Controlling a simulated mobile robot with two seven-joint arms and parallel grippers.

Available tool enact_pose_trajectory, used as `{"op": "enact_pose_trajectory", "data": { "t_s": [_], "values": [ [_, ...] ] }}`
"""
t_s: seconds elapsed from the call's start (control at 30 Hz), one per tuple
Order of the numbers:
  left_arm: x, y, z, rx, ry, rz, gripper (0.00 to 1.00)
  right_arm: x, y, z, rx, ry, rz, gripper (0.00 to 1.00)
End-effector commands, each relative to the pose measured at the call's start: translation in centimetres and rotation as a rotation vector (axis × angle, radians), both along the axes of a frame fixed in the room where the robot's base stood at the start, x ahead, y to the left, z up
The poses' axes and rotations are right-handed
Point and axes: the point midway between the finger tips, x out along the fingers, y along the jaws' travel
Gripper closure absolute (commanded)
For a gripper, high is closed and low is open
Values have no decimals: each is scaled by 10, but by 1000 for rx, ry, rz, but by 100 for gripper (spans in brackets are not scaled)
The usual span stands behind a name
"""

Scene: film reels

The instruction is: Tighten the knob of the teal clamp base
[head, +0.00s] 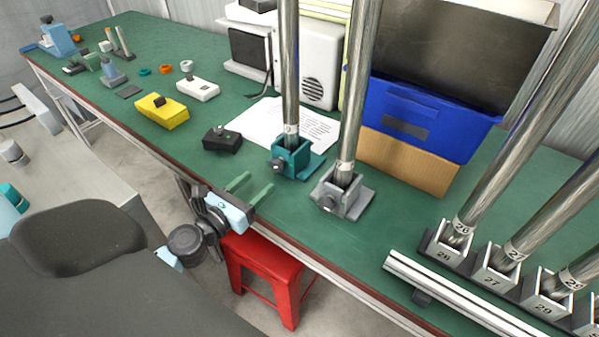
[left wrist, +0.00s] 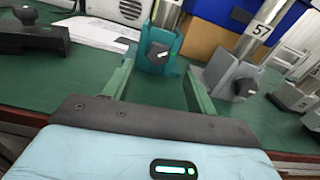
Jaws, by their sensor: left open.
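The teal clamp base (head: 289,159) stands on the green table with a tall metal pole upright in it. Its dark knob (head: 277,163) is on the front face; in the left wrist view the knob (left wrist: 158,54) carries a white mark. My left gripper (head: 254,186) is open and empty at the table's front edge, its green fingers pointing toward the teal base. In the left wrist view the teal base (left wrist: 150,66) shows ahead, between and beyond the fingertips, apart from them. My right gripper is not in view.
A grey clamp base (head: 351,201) with a pole stands close right of the teal one. A black clamp part (head: 222,140) lies to the left. A paper sheet (head: 262,122), blue bin (head: 428,118) and cardboard box (head: 405,163) are behind. A red stool (head: 262,262) stands below.

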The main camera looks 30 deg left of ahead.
Motion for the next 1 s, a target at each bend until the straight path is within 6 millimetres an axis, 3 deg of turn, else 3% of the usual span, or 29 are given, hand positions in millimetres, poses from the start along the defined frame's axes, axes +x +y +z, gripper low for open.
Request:
{"op": "enact_pose_trajectory", "data": {
  "t_s": [0.27, 0.7, 1.0],
  "values": [
    [6, 1, 2, -2, -3, 1, 43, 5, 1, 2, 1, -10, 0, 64],
    [63, -4, 2, 0, -3, 1, 43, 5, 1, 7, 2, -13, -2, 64],
    [78, -6, 1, 0, -1, 1, 43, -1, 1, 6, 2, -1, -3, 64]
  ]
}}
